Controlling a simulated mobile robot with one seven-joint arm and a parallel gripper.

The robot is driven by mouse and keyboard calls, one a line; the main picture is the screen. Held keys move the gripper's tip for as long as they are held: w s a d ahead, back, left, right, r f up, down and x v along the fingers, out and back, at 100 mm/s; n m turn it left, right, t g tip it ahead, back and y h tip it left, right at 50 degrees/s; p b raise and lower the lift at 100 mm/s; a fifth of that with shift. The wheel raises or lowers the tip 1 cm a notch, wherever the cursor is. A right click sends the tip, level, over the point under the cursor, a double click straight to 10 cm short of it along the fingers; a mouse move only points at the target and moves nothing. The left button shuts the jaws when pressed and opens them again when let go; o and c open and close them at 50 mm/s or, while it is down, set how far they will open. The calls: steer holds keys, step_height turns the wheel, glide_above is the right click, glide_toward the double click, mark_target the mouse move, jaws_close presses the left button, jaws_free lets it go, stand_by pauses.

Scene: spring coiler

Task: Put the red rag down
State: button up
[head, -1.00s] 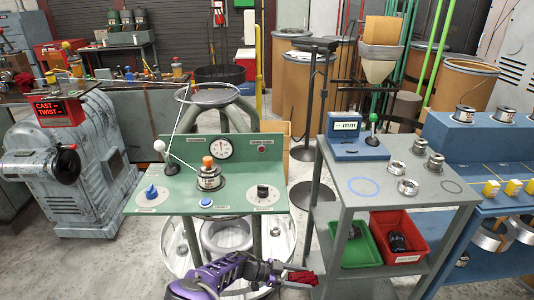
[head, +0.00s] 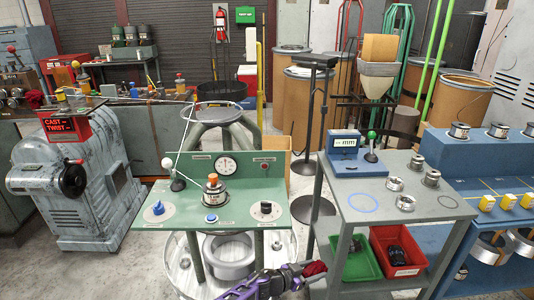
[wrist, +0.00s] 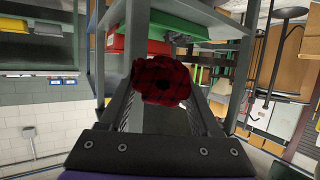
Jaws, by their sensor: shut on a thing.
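The red rag (head: 314,268) is in my gripper (head: 306,272), low in the head view, beside the left legs of the grey cart. In the wrist view the rag (wrist: 161,80) is a bunched red and black checked cloth between the two fingertips. My gripper (wrist: 163,90) is shut on it. The rag is held in the air, in front of the cart's lower shelf. What lies directly under it is hidden.
The grey cart (head: 405,190) holds a green bin (head: 360,264) and a red bin (head: 399,274) on its lower shelf. The green bench (head: 170,215) stands to the left. Its top has a dial, knobs and a spool. A blue stand (head: 480,165) is at the right.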

mark_target(314, 264)
steer(key=r+n+t+y, duration=0.1)
steer(key=r+n+y, duration=0.1)
steer(key=r, duration=0.2)
steer(key=r+n+t+y+p, duration=0.1)
steer(key=r+n+t+y, duration=0.1)
steer(key=r, duration=0.2)
steer(key=w+r+n+t+y+p, duration=0.1)
steer(key=r+n+t+y, duration=0.1)
steer(key=r+n, duration=0.1)
steer(key=shift+r+y, duration=0.3)
steer(key=shift+r, duration=0.15)
steer(key=s+r+n+y+p, duration=0.1)
steer(key=s+r+n+y, duration=0.1)
steer(key=r, duration=0.5)
steer(key=s+a+r+n+t+y+p, duration=0.1)
steer(key=s+r+n+y, duration=0.1)
steer(key=r, duration=0.6)
steer(key=shift+a+y, duration=0.2)
steer(key=shift+y, duration=0.4)
steer(key=shift+w+r, duration=0.1)
